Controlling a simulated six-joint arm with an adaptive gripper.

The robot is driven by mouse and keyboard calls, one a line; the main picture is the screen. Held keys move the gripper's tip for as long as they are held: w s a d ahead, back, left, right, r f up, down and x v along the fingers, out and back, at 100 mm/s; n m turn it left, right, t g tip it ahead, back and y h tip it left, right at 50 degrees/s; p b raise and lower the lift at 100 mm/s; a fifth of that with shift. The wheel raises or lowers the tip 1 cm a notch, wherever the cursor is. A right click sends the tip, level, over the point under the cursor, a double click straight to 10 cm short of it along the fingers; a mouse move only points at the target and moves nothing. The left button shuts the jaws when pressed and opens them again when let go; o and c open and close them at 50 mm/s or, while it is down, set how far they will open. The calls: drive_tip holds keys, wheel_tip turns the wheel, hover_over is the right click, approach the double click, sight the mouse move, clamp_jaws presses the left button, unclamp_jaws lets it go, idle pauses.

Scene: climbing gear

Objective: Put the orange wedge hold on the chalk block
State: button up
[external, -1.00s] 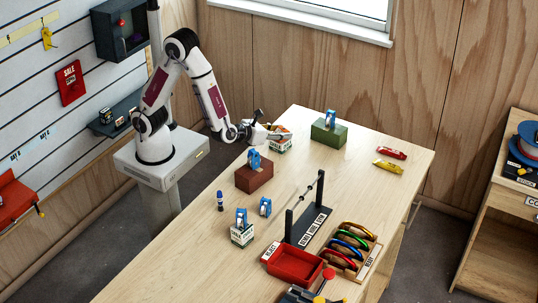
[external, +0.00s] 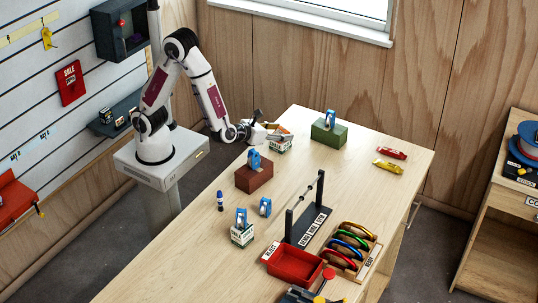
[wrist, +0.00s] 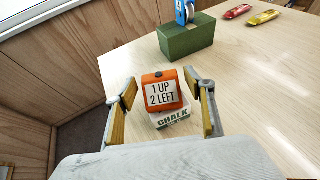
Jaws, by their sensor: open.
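The orange wedge hold (wrist: 160,87) carries a white label reading "1 UP 2 LEFT". In the wrist view it rests on top of the chalk block (wrist: 172,119), a white box with green "CHALK" lettering. The chalk block also shows in the external view (external: 281,147), at the table's far left edge. My gripper (wrist: 165,103) is open, with one finger on each side of the hold and a visible gap at both sides. In the external view my gripper (external: 275,128) is beside the hold and partly covers it.
A green block (wrist: 187,38) with a blue item on it stands beyond the chalk block. A brown block (external: 254,178) with another blue item stands nearer. Red (external: 391,153) and yellow (external: 388,166) items lie on the right. The table between is clear.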

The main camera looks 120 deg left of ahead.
drive_tip(key=v, duration=1.1)
drive_tip(key=shift+d+r, duration=0.25)
drive_tip(key=shift+d, duration=0.05)
drive_tip(key=shift+s, duration=0.1)
idle(0.7)
